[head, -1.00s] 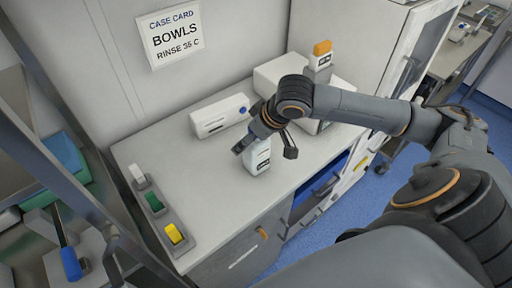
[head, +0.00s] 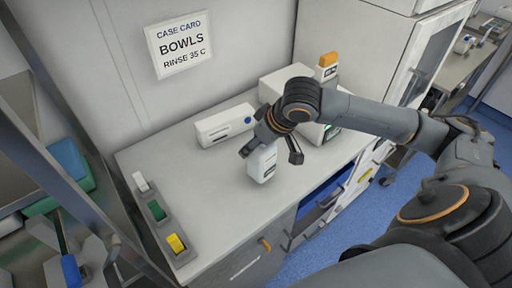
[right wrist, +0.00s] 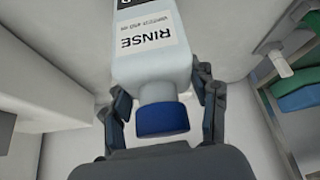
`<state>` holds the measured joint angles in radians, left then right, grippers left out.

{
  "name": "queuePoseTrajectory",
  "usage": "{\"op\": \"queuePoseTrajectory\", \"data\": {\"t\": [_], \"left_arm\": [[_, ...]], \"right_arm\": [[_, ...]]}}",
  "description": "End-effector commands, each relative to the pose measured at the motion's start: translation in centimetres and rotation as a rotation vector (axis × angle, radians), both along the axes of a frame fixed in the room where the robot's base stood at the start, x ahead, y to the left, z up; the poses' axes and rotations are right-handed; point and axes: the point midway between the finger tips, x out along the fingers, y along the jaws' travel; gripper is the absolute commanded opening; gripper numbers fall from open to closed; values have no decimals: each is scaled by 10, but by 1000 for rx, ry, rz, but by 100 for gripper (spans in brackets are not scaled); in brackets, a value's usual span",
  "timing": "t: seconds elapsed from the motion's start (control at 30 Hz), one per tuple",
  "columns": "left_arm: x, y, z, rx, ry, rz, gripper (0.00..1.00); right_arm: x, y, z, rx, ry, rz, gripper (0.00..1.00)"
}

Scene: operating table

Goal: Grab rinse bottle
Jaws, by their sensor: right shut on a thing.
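The rinse bottle (head: 262,163) is white, low in my right gripper (head: 269,151), over the counter in the head view. I cannot tell there whether its base touches the counter. In the right wrist view the bottle (right wrist: 152,66) shows a label reading RINSE and a dark blue cap (right wrist: 162,119). The fingers of my right gripper (right wrist: 165,108) stand on both sides of the bottle near its cap and are shut on it. In the head view the gripper hides the bottle's top. My left gripper is not in view.
The white counter (head: 215,178) is clear left of the bottle. A white box with a blue knob (head: 224,126) stands behind it. A grey strip with white, green and yellow pieces (head: 157,212) lies at the left edge. A case card (head: 180,40) reads BOWLS, RINSE 35 C.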

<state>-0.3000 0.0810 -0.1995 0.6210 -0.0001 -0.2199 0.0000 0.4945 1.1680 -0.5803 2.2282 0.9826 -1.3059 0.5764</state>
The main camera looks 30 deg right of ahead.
Motion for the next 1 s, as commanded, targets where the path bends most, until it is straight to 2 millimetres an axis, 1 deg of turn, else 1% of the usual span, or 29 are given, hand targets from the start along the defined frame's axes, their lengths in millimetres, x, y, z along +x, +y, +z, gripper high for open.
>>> {"op": "queuePoseTrajectory", "data": {"t": [0.03, 0.07, 0.17, 0.2, 0.33, 0.5, 0.53, 0.77, 0.93, 0.97, 1.0], "left_arm": [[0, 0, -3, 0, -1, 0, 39], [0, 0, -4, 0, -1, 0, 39], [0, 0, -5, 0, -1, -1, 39], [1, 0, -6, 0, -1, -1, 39], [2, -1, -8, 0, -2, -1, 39], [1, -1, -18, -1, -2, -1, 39], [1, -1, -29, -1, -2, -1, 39], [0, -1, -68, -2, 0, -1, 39], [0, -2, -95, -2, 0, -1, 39], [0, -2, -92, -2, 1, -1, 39], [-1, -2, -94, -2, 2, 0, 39]], "right_arm": [[2, 0, 10, 1, -11, 0, 2], [3, 0, 16, 1, -13, 0, 2], [-16, -1, 35, -5, -11, 1, 2], [-24, -2, 45, -6, -12, 2, 2], [-49, -3, 74, -7, -11, 0, 2], [-74, -3, 82, -7, -7, -1, 2], [-72, -1, 79, 2, -12, -3, 2], [-81, -1, 84, 7, -15, -9, 2], [-95, -2, 87, 1, -13, 1, 2], [-102, -4, 95, -3, -14, -4, 2], [-110, -4, 99, -4, -12, -4, 2]]}}
